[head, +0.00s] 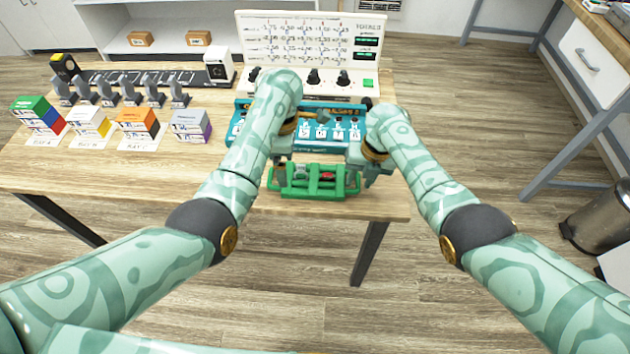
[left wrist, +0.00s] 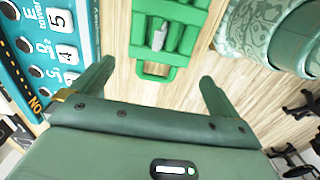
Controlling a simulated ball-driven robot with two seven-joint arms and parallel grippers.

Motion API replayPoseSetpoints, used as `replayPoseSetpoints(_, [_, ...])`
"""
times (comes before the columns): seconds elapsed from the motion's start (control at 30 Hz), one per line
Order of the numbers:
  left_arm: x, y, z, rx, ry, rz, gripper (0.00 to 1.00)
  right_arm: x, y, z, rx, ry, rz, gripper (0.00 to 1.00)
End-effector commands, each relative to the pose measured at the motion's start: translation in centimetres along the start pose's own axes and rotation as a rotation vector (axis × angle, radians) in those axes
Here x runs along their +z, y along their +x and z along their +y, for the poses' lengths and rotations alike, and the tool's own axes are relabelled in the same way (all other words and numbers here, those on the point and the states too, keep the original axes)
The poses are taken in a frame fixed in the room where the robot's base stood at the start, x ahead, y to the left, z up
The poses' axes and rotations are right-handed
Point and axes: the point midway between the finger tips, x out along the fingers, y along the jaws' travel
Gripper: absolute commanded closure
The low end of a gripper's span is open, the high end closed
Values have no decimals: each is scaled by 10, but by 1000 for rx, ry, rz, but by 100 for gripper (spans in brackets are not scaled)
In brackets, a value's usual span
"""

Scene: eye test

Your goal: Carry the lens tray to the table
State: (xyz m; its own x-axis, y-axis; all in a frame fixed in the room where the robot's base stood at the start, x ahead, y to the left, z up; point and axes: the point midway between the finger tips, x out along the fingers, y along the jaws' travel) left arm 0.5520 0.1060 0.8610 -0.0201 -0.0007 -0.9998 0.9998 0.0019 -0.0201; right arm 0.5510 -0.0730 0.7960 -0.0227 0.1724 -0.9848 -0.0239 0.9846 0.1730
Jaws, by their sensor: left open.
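The green lens tray (head: 313,190) is at the front edge of the wooden table (head: 225,100), in front of the teal case, and appears to rest on the tabletop. Small items, one of them red, lie in it. My left gripper (head: 277,178) is at the tray's left end. In the left wrist view its fingers (left wrist: 155,76) are spread, with the end handle of the tray (left wrist: 172,72) between and just beyond the tips; they hold nothing. My right gripper (head: 367,172) is at the tray's right end; its jaw gap and any contact are unclear.
A teal case (head: 312,146) with numbered cards stands behind the tray; it also shows in the left wrist view (left wrist: 85,20). A white chart board (head: 305,45) stands behind it. Coloured boxes (head: 137,124) and several grey holders (head: 128,90) fill the left. A bin (head: 600,215) stands right.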

Motion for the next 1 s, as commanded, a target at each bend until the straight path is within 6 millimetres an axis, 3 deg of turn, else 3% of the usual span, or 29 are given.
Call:
replayPoseSetpoints(0.2, [2, -42, 0, 1, 2, -4, 0, 0, 0, 0, 0, 0, 1, 66])
replayPoseSetpoints(0.43, [0, -53, 0, -2, 1, 1, 0, 1, -10, 1, 3, 0, -1, 66])
replayPoseSetpoints(0.57, [0, -53, 0, -2, 1, 1, 0, 0, -32, 0, 2, -1, -4, 66])
replayPoseSetpoints(0.8, [0, -53, 0, -2, 1, 1, 0, 1, -90, 0, 2, -1, -4, 66])
replayPoseSetpoints(1.0, [0, -53, 0, -2, 1, 1, 0, 0, -115, 0, 2, 0, 0, 66])
